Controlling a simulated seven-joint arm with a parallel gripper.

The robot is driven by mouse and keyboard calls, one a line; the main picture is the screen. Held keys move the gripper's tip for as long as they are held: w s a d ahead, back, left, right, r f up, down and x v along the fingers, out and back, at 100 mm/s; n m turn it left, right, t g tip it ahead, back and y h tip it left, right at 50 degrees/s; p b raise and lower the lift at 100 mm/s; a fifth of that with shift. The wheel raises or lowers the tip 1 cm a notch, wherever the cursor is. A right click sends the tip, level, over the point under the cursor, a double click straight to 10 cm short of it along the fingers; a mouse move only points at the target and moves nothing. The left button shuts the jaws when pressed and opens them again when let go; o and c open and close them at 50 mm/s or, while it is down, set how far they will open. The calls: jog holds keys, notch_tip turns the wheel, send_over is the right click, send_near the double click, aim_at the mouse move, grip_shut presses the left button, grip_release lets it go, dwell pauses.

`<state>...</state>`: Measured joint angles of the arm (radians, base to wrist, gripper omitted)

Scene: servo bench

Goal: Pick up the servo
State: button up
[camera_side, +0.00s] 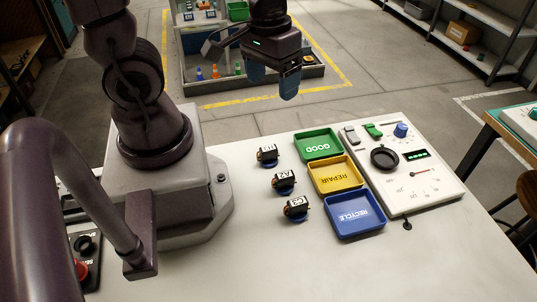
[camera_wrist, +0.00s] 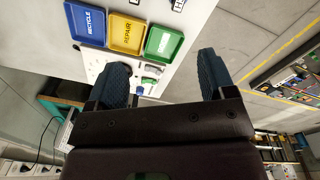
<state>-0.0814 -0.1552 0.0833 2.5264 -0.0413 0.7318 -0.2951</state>
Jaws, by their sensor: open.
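Three small black servos stand in a row on the white bench in the side view: one marked M1 or similar (camera_side: 268,153) at the back, one marked A2 (camera_side: 284,180) in the middle, and one marked C3 or similar (camera_side: 295,207) at the front. Blue and orange parts show at their bases. My gripper (camera_side: 273,80) hangs high above and behind the row, apart from all the servos. Its blue fingers are open, with nothing between them in the wrist view (camera_wrist: 163,85). In the wrist view, parts of servos show only at the top edge.
Green GOOD (camera_side: 318,145), yellow REPAIR (camera_side: 337,175) and blue RECYCLE (camera_side: 355,215) trays stand right of the servos. A test panel (camera_side: 410,180) with dial and knobs lies further right. The bench front (camera_side: 270,265) is clear. A grey bin (camera_side: 225,88) stands on the floor behind.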

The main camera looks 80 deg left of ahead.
aim_at(269, 148)
jog(key=shift+w+a+f+n, duration=0.1)
jog(key=shift+a+f+n, duration=0.4)
jog(key=shift+f+n, duration=2.45)
jog(key=shift+s+a+f+n, duration=0.1)
jog(key=shift+a+f+n, duration=0.9)
jog(key=shift+f, duration=3.5)
jog(key=shift+w+f+n, duration=0.1)
jog(key=shift+f+n, duration=2.55)
jog(key=shift+f, duration=1.05)
jog(key=c, duration=0.8)
